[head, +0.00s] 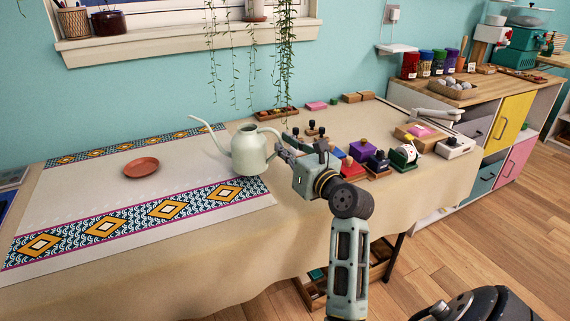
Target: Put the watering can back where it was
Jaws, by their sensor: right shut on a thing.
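The pale green watering can (249,153) is upright near the middle of the table, at the right end of the patterned runner, with its spout pointing left. My right gripper (284,151) is shut on its right side, where the handle is; the gripper hides the exact grip. I cannot tell whether the can's base touches the cloth. A terracotta saucer (141,167) lies empty on the runner (85,206), left of the can. My left gripper does not show.
Stamps, ink pads and small blocks (366,150) crowd the table (262,238) right of my gripper. A windowsill (190,40) with pots and trailing plants is behind. A cabinet (503,122) stands at right. The runner around the saucer is clear.

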